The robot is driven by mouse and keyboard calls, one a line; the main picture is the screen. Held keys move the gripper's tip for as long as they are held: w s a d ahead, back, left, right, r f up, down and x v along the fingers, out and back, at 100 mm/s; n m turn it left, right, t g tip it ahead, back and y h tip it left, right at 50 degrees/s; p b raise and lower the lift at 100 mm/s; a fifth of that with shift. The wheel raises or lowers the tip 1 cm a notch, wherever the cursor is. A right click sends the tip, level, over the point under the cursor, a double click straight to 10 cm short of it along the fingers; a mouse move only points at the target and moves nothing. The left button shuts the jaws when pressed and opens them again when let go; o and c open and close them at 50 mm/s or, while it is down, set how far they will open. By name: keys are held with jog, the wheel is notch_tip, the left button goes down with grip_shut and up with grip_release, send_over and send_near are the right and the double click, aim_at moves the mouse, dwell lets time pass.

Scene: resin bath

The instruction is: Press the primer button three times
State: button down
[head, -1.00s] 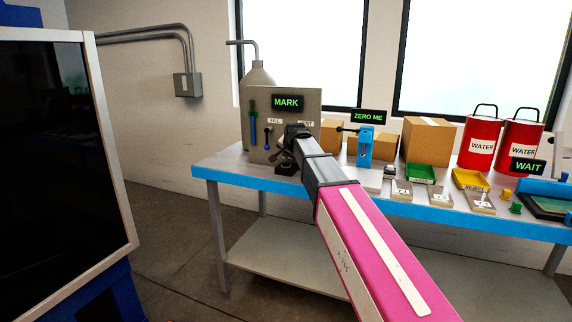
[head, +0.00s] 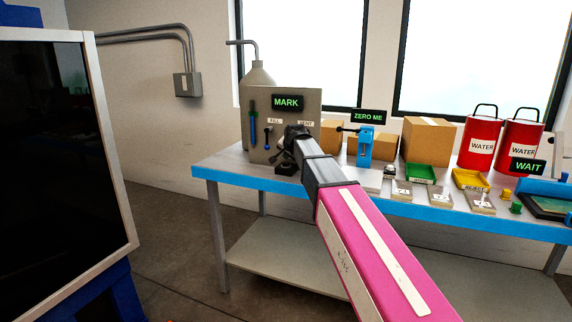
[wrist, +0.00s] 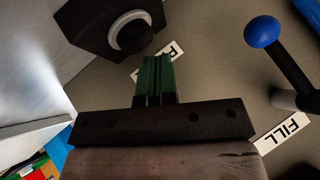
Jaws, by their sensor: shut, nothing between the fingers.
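The primer button is a black round knob in a pale ring on a dark block; it shows in the wrist view (wrist: 130,36) at the top. Its block (head: 285,168) stands low at the front of the grey panel (head: 312,102) in the head view. A label starting with P is partly covered by my fingers. My gripper (wrist: 157,62) has dark green fingers, shut and empty, with tips just below and right of the button in the wrist view. In the head view my gripper (head: 284,156) is just above the block, partly hidden by my wrist. I cannot tell whether they touch.
The blue-knobbed fill lever (wrist: 262,32) is close to the right of my fingers. The workbench (head: 240,172) also holds a blue gauge stand (head: 365,145), a green tray (head: 420,174), a yellow tray (head: 470,180) and red water cans (head: 480,135). A large dark screen (head: 60,150) stands left.

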jog(key=shift+f, duration=0.75)
dwell(0.8)
dwell(0.4)
jog(key=shift+r, duration=1)
jog(key=shift+r, duration=0.1)
jog(key=shift+r, duration=2.4)
dwell(0.5)
notch_tip(320, 180, up, 4)
jog(key=shift+f, duration=0.15)
